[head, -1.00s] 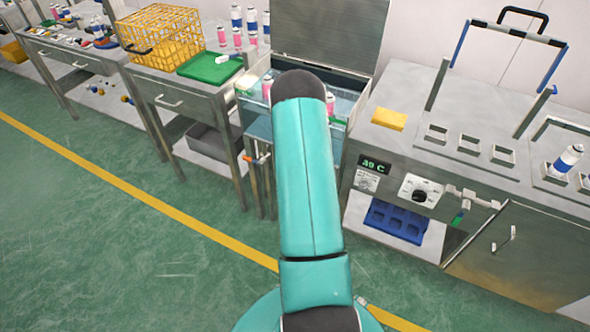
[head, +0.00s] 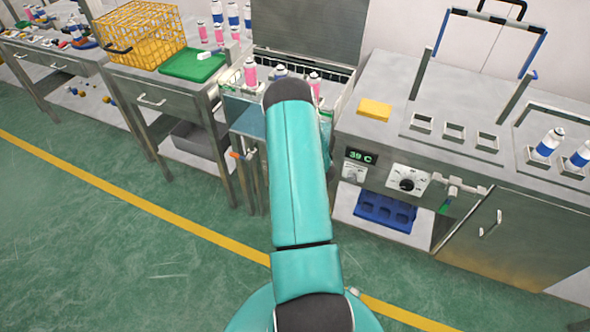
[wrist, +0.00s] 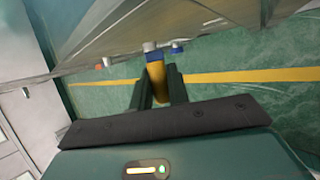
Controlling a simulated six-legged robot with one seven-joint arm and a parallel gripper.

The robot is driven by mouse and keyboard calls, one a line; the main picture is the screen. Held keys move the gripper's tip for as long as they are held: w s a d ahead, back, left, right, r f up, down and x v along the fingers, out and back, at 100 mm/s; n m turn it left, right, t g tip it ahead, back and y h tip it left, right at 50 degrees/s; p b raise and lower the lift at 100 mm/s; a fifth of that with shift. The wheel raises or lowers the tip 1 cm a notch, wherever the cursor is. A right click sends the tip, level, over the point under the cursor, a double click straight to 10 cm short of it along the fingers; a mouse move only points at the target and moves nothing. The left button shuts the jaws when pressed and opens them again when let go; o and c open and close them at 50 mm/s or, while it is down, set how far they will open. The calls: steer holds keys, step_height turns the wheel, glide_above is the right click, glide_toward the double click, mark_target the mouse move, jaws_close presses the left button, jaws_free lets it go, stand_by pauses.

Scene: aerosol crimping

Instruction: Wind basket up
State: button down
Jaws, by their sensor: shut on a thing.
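In the wrist view my gripper (wrist: 156,80) is shut on a yellow-orange handle (wrist: 156,76) with a blue and white end, beside the metal side of the bench. In the head view my forearm hides the gripper and the handle. The basket (head: 338,76), partly hidden by my arm, is at the open water tank (head: 245,92). Several pink-and-white cans (head: 250,72) stand in it, with their tops above the tank rim. The tank's lid (head: 310,35) stands open behind.
Left is a bench with a yellow wire crate (head: 140,35) and a green tray (head: 192,65). Right is a steel bench with a yellow block (head: 374,109), a 39 C display (head: 361,156), a dial (head: 407,184) and blue-white cans (head: 549,144). The green floor in front is clear.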

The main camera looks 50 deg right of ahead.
steer(key=shift+s+d+f, duration=0.1)
steer(key=shift+s+f, duration=0.4)
steer(key=shift+f, duration=0.3)
steer(key=shift+s+d+f, duration=0.1)
steer(key=shift+s+f, duration=0.35)
steer(key=shift+f, duration=0.35)
steer(key=shift+s+d+f, duration=0.1)
steer(key=shift+s+f, duration=0.4)
steer(key=shift+f, duration=0.3)
steer(key=c, duration=1.3)
jaws_free()
steer(key=shift+c, duration=0.2)
steer(key=v, duration=1.3)
steer(key=shift+s+r, duration=0.15)
steer(key=shift+r, duration=0.2)
steer(key=shift+a, duration=0.15)
steer(key=shift+c, duration=0.2)
